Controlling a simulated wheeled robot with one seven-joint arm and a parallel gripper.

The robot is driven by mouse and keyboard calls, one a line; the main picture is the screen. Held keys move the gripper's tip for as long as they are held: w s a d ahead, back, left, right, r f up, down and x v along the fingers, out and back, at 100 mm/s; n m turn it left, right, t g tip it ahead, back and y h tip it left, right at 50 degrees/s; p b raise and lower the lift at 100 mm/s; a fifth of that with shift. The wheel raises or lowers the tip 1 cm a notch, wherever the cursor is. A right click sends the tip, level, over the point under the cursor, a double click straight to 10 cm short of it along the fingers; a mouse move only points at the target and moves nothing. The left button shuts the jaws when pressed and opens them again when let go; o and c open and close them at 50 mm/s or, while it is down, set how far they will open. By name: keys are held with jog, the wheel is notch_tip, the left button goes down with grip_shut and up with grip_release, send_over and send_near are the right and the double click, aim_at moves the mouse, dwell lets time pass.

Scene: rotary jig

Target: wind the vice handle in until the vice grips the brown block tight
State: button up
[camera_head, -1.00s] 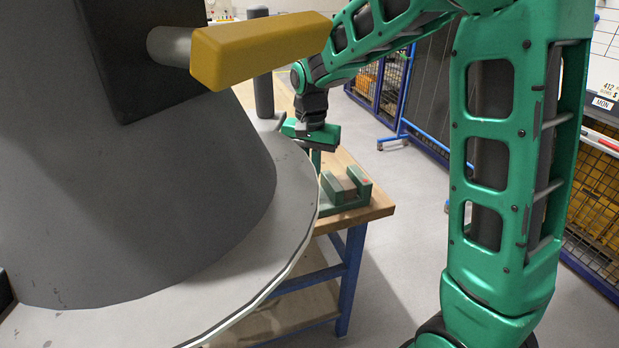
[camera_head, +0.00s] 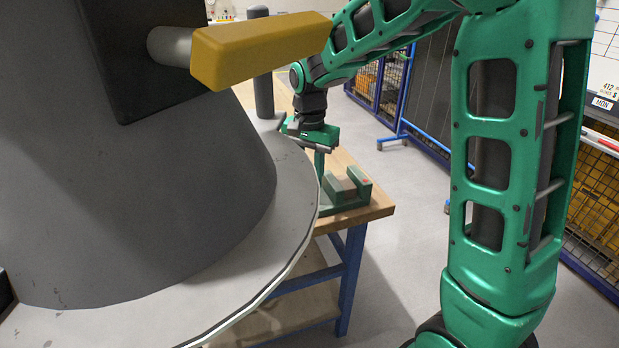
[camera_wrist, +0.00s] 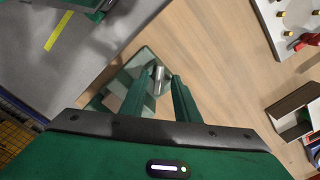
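The green vice (camera_head: 345,205) sits at the near end of the wooden bench in the head view. The brown block (camera_head: 343,188) lies between its jaws; whether both jaws touch it is too small to tell. My gripper (camera_head: 319,160) points down at the vice's left end. In the wrist view, my gripper (camera_wrist: 163,76) has its two fingers on either side of the vice's silver handle (camera_wrist: 158,78), with a visible gap at the right finger. The handle is hidden in the head view.
A large grey cone-shaped body with a yellow bar (camera_head: 260,50) fills the left of the head view. In the wrist view, a white plate with brass knobs (camera_wrist: 290,20) and an open box (camera_wrist: 295,112) lie on the bench (camera_wrist: 220,75). Bare bench lies between.

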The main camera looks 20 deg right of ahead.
notch_tip(320, 180, up, 11)
jog(key=shift+f, duration=0.15)
dwell(0.6)
dwell(0.5)
jog(key=o, duration=0.8)
jog(key=shift+n, duration=0.3)
jog(key=shift+c, duration=0.2)
notch_tip(320, 180, down, 11)
jog(key=n, duration=1.7)
jog(key=shift+c, duration=0.4)
jog(key=c, duration=1)
